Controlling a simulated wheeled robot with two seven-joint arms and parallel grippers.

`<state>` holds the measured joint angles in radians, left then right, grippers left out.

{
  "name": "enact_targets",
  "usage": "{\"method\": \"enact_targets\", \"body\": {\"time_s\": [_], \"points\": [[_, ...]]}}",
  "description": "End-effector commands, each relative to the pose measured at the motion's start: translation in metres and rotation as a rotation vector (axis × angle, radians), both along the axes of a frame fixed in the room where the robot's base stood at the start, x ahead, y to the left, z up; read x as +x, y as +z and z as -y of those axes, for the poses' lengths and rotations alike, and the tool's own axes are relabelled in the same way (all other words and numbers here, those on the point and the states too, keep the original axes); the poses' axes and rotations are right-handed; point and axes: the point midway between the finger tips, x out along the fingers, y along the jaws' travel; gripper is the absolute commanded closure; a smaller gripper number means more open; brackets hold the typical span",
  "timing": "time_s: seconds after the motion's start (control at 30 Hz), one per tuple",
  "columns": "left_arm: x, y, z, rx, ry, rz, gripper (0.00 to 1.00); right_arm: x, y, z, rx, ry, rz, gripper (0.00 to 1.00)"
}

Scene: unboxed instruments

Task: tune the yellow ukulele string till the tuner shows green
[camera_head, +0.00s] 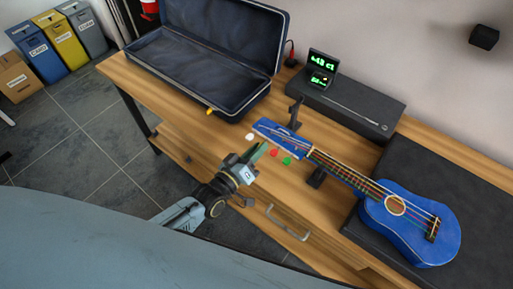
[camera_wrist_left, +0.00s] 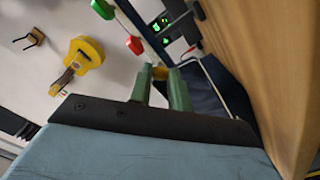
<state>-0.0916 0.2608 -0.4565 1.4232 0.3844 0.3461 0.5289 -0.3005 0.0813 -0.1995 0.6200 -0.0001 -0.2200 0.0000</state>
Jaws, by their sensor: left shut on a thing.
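The blue ukulele (camera_head: 412,215) lies on the bench, its neck pointing to the upper left and its headstock (camera_head: 272,130) near the case. White (camera_head: 248,136), red (camera_head: 273,153) and green (camera_head: 287,161) tuning pegs show along the headstock's near side. My left gripper (camera_head: 259,151) is at the headstock, between the white and red pegs. In the left wrist view its green fingers are shut on the yellow peg (camera_wrist_left: 160,73); the red peg (camera_wrist_left: 134,44) and green peg (camera_wrist_left: 103,8) are beside it. The tuner (camera_head: 322,69) shows green characters and a small orange mark. My right gripper is not in view.
An open dark case (camera_head: 200,75) stands left of the headstock. A long black box (camera_head: 345,103) lies behind the neck, and small black supports (camera_head: 317,178) stand near it. A dark mat (camera_head: 470,180) lies under the body. A yellow instrument (camera_wrist_left: 86,55) hangs on the wall.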

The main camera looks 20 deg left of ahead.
Motion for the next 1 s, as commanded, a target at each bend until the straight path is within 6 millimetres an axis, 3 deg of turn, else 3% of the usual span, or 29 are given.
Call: {"method": "enact_targets", "body": {"time_s": [0.67, 0.7, 0.73, 1.0], "points": [[0.0002, 0.0002, -0.0003, 0.056, 0.001, 0.022, 1.00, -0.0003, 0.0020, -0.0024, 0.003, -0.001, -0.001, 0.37], [0.0002, 0.0002, -0.0003, 0.056, 0.001, 0.022, 0.78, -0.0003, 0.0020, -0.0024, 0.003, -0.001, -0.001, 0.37], [0.0002, 0.0002, -0.0003, 0.056, 0.001, 0.022, 0.74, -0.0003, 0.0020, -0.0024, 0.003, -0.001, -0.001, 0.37], [-0.0002, 0.0001, -0.0003, 0.056, 0.001, 0.022, 0.72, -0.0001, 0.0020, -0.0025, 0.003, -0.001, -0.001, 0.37]]}}
